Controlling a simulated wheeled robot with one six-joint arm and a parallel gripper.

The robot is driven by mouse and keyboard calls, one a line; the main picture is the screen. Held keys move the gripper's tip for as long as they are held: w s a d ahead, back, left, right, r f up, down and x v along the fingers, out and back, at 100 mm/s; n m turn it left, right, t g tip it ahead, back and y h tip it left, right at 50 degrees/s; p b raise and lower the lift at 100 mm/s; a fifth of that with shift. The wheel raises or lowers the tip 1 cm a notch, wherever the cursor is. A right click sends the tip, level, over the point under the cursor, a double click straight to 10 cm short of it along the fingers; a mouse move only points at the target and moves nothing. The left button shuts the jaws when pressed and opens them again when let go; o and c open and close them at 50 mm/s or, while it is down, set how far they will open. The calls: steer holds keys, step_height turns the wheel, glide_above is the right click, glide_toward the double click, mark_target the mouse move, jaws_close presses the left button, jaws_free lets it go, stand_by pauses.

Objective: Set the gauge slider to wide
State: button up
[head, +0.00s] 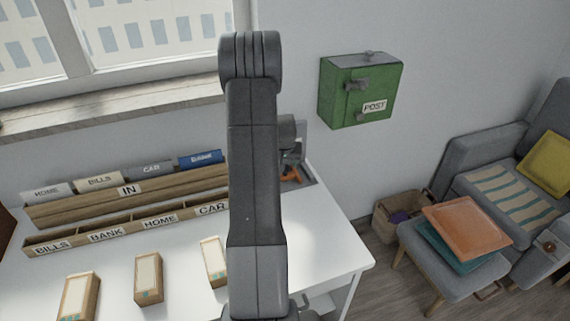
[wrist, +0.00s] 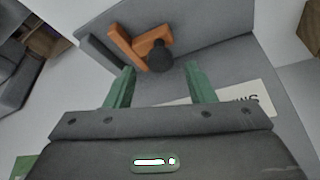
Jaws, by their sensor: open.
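The gauge is a grey plate (wrist: 215,62) with an orange slider piece (wrist: 125,46) and a dark round knob (wrist: 159,57). In the head view the orange piece (head: 291,175) shows just right of my arm, at the back right of the desk. My gripper (wrist: 162,72) is open, with its two green fingers apart and nothing between them. The knob appears just beyond the fingertips, roughly centred between them; I cannot tell the depth gap. A pale label (wrist: 238,104) is partly hidden by the right finger, and its word cannot be read.
My arm covers part of the desk (head: 325,245) in the head view. Labelled wooden racks (head: 125,212) stand left of it, with several small boxes (head: 148,278) in front. A green post box (head: 360,91) hangs on the wall above right.

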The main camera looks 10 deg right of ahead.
steer(key=shift+x, duration=1.25)
jaws_close()
